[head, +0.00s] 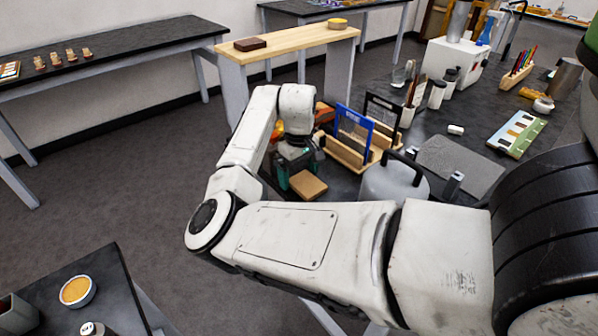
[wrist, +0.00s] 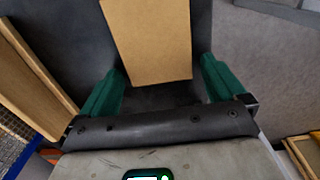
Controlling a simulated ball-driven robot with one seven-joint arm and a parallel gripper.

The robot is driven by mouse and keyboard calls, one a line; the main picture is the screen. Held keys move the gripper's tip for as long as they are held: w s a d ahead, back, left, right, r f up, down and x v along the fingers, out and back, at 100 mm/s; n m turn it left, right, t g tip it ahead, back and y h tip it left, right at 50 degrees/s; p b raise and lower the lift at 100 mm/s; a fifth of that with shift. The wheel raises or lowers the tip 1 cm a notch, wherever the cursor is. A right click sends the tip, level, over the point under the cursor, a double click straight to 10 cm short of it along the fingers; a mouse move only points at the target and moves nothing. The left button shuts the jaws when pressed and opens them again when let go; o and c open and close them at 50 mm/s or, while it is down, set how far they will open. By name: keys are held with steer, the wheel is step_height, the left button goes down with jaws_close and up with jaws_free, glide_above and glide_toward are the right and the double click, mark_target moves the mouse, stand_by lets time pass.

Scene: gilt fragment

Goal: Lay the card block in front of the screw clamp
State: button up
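The card block (head: 307,185) is a flat tan block on the dark worktop, just in front of my gripper (head: 290,172) in the head view. In the wrist view the card block (wrist: 152,40) reaches from the top edge down to between my gripper's green fingers (wrist: 162,82). The fingers are apart, with a visible gap between the block and the right finger. I cannot make out the screw clamp for certain; orange and red items (head: 323,112) behind my wrist are partly hidden by my arm.
A wooden rack with a blue-framed screen (head: 353,135) stands right of my gripper. A pale wooden bench (head: 290,40) stands behind. Open floor lies to the left.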

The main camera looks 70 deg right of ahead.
mark_target(299, 177)
step_height(299, 177, up, 12)
steer(key=shift+r, duration=0.15)
stand_by(0.6)
